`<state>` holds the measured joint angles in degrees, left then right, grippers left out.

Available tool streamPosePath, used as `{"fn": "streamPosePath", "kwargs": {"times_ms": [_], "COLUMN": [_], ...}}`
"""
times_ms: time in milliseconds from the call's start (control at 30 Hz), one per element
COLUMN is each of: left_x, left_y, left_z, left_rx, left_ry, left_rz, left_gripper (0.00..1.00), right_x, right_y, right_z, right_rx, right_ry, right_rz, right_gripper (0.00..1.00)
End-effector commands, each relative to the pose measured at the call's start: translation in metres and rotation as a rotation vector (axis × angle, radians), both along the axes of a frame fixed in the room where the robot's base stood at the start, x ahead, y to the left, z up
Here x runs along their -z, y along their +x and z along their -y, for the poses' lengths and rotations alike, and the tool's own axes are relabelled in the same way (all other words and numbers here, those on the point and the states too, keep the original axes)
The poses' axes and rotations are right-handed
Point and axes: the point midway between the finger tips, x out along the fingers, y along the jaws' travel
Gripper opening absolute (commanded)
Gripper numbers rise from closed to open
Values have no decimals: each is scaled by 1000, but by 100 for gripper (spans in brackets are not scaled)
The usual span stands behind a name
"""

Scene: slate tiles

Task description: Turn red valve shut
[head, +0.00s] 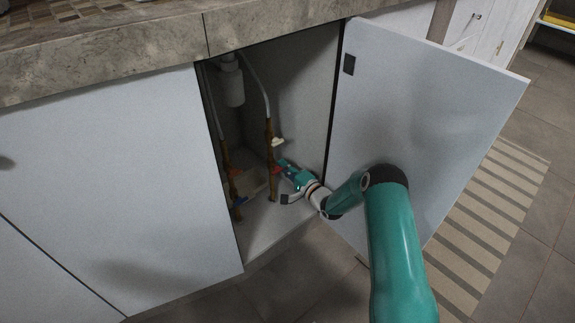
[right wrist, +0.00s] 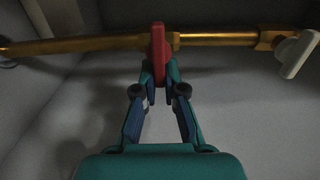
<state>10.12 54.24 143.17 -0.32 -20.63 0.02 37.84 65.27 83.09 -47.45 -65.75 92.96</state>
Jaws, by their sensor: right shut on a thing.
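The red valve handle (right wrist: 158,50) sits on a copper-coloured pipe (right wrist: 215,39). In the right wrist view it stands across the line of the pipe. My right gripper (right wrist: 159,72) is shut on it, with a fingertip on each side of the handle's lower end. In the head view my right gripper (head: 281,166) reaches into the open cabinet at the right-hand pipe (head: 269,155). There the fingers mostly hide the handle. My left gripper is not in view.
A white handle (head: 277,142) sits higher on the same pipe; it also shows in the right wrist view (right wrist: 297,53). Another pipe with red and blue parts stands to the left. The open cabinet door (head: 430,110) is close beside my right arm.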

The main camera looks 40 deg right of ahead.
Motion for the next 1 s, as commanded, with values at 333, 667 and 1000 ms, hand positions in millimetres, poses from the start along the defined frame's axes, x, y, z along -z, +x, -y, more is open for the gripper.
{"fn": "streamPosePath", "kwargs": {"times_ms": [333, 667, 1000], "left_x": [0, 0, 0], "left_y": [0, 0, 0], "left_z": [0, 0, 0], "left_rx": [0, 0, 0], "left_ry": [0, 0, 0], "left_rz": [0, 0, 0], "left_gripper": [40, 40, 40], "right_x": [6, 4, 3], "right_y": [-3, -2, -7], "right_z": [4, 3, 3], "right_rx": [10, 7, 5], "right_ry": [17, 14, 13], "right_rz": [-12, -8, -6], "right_gripper": [0, 35, 35]}}
